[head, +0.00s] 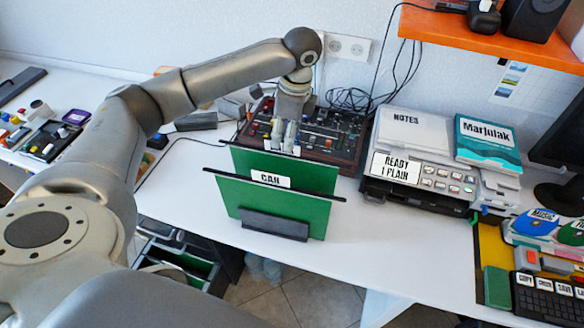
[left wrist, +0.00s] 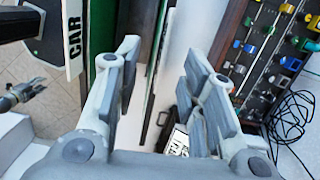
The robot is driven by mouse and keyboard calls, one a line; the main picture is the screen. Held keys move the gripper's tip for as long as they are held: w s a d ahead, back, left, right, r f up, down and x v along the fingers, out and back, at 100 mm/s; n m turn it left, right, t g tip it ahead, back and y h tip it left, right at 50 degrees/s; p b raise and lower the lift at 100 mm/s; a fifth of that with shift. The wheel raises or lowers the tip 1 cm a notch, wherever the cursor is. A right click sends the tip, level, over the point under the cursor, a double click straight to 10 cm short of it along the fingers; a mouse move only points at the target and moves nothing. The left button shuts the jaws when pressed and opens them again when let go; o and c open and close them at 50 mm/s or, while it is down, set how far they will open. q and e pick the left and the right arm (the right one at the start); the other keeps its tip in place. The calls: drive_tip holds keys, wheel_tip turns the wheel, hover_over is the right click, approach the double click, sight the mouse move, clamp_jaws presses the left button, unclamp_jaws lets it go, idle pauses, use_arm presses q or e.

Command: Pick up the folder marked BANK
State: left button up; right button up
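Two green folders stand upright on the white table in the head view. The front folder (head: 270,201) carries a white label reading CAR, and this label (left wrist: 73,38) also shows in the left wrist view. The rear folder (head: 312,173) is partly hidden behind it, and I see no readable label on it. The word BANK is not readable in either view. My left gripper (head: 285,137) points down at the top edge of the rear folder. In the left wrist view its fingers (left wrist: 163,85) are apart, with a thin dark folder edge between them.
A mixer board (head: 335,135) lies just behind the folders. A printer (head: 425,185) with notes and a book on top stands to the right. An orange shelf (head: 480,35) overhangs at upper right. The table (head: 190,205) is clear left of the folders.

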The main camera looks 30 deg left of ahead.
sight(284, 153)
use_arm(q)
drive_tip(key=f, duration=0.2)
drive_tip(key=s+f, duration=0.1)
drive_tip(key=f, duration=0.1)
drive_tip(key=shift+a+f+p, duration=0.1)
drive_tip(key=shift+a+p, duration=0.25)
drive_tip(key=shift+f, duration=0.3)
drive_tip(key=shift+w+f, duration=0.15)
drive_tip(key=shift+f, duration=0.15)
drive_tip(key=f, duration=0.1)
drive_tip(key=f+p, duration=0.1)
drive_tip(key=f, duration=0.2)
drive_tip(key=shift+w+a+f+p, duration=0.2)
drive_tip(key=shift+w+p, duration=0.1)
drive_tip(key=shift+p, duration=0.1)
drive_tip(key=shift+f, duration=0.3)
clamp_jaws()
use_arm(e)
drive_tip(key=shift+s+d+r, duration=0.1)
drive_tip(key=shift+s+r, duration=0.15)
drive_tip(key=shift+r, duration=0.4)
drive_tip(key=shift+s+d+r, duration=0.1)
drive_tip(key=shift+s+r, duration=0.1)
drive_tip(key=shift+r, duration=0.4)
